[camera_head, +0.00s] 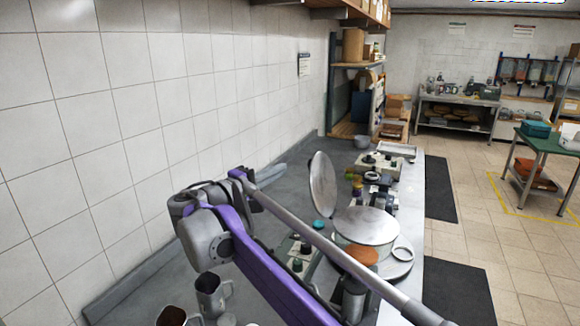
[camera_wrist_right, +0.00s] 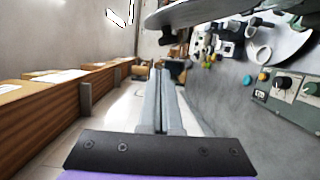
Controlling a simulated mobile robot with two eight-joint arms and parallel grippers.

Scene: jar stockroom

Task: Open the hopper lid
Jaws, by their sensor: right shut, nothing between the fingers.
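The hopper (camera_head: 350,246) is a round metal drum on the counter, with a pale round top. A grey metal disc that looks like its lid (camera_head: 323,184) stands raised on edge at the drum's left side, leaning slightly left. In the right wrist view, a large grey disc edge, probably the same lid (camera_wrist_right: 205,12), runs along the top. My right gripper (camera_head: 283,167) is shut and empty, left of the raised lid and apart from it, on the wall side. Its closed fingers (camera_wrist_right: 159,72) point away along the counter. My left gripper is out of view.
A control panel (camera_head: 297,258) with knobs sits left of the hopper. Metal jugs (camera_head: 213,296) stand at the near end of the counter. Small machines (camera_head: 372,182) crowd the counter beyond the hopper. The tiled wall (camera_head: 150,120) bounds the left side.

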